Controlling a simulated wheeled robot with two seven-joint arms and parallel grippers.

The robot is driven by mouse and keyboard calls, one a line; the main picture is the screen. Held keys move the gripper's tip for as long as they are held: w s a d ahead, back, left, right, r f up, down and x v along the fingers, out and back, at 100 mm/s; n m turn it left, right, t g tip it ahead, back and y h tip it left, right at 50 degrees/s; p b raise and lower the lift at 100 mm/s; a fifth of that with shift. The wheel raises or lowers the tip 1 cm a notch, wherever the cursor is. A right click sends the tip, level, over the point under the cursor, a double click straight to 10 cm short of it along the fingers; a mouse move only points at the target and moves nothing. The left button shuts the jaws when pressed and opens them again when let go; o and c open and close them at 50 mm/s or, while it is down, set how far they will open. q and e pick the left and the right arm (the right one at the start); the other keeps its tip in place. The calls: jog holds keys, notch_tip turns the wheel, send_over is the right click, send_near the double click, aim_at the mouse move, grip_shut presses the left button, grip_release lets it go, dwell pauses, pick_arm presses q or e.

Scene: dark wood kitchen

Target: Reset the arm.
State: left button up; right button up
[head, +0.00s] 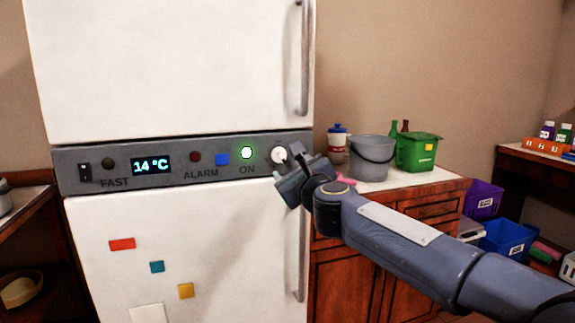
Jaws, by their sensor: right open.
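My right arm reaches in from the lower right. Its gripper (287,177) is open and empty, close in front of the right end of the fridge's control panel (225,166). A round white knob (279,155) shows just above and behind the fingers; I cannot tell whether they touch it. The panel display reads 14 °C, and the ON light (247,153) glows green. The white fridge (170,75) has both doors closed. My left gripper is not in view.
Right of the fridge, a wooden counter (400,184) holds a grey bucket (371,158), a green bin (418,152) and a blue-capped bottle (337,143). Purple (483,200) and blue crates (506,238) stand farther right. Vertical door handles (304,60) edge the fridge near my arm.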

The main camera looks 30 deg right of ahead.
jog(key=shift+s+a, duration=0.15)
jog(key=shift+s, duration=0.3)
jog(key=s+a+f+n+g+y, duration=0.4)
jog(key=s+a+f+n+y, duration=0.5)
jog(key=s+a+f+n, duration=0.8)
jog(key=s+d+f+n+g, duration=0.2)
jog(key=s+f+n+g, duration=0.5)
jog(key=s+f+n, duration=0.6)
notch_tip(320, 180, up, 19)
jog(key=n+p, duration=0.1)
jog(key=p, duration=1.8)
jog(key=shift+a+r+g+h, duration=0.2)
jog(key=shift+g+h, duration=0.2)
